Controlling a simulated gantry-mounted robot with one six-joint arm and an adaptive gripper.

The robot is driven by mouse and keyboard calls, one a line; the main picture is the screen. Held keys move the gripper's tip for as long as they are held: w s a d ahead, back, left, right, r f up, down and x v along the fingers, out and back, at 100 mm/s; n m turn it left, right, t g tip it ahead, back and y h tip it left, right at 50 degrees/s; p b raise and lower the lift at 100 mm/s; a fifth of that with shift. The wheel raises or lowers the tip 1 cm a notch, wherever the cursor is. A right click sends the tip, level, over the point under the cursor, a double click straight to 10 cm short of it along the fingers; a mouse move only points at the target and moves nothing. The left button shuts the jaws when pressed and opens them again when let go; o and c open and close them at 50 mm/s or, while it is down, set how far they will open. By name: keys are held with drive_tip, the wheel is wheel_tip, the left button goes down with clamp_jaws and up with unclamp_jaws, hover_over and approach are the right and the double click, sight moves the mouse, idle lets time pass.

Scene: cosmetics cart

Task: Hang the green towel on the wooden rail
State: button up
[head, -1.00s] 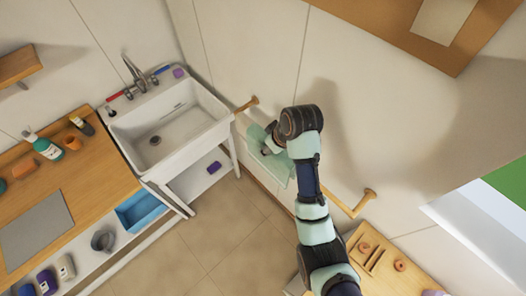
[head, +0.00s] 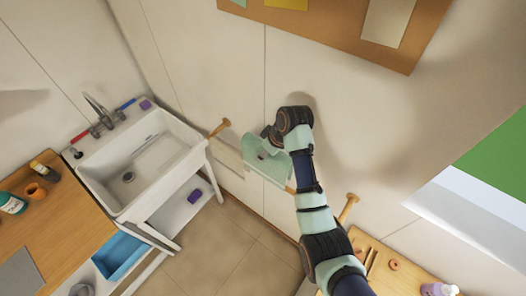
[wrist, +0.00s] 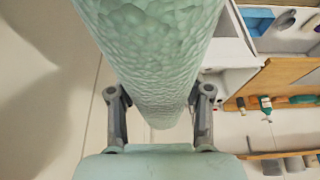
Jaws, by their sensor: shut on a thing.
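The pale green towel (head: 264,162) hangs in my gripper (head: 270,142), close to the wall in the head view. In the wrist view the towel (wrist: 155,60) is a large bumpy fold between the two fingers of my gripper (wrist: 160,108). My gripper is shut on it. The wooden rail (head: 348,209) runs along the wall, with its left end bracket near the sink. The towel and my arm hide its middle. The towel's lower edge overlaps the rail's line in the head view; I cannot tell whether they touch.
A white sink (head: 150,165) stands left of the rail. A wooden counter (head: 65,215) with bottles is at the far left. A wooden board (head: 330,30) is on the wall above. A wooden cart top (head: 375,280) is below the rail's right end.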

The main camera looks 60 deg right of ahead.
wheel_tip(320, 180, down, 16)
drive_tip(key=b, duration=0.8)
drive_tip(key=shift+r, duration=0.1)
drive_tip(key=o, duration=1.3)
drive_tip(key=shift+o, duration=0.2)
drive_tip(key=shift+r, duration=0.1)
drive_tip(key=v, duration=1.1)
drive_tip(key=shift+s+r, duration=0.25)
drive_tip(key=shift+r, duration=0.1)
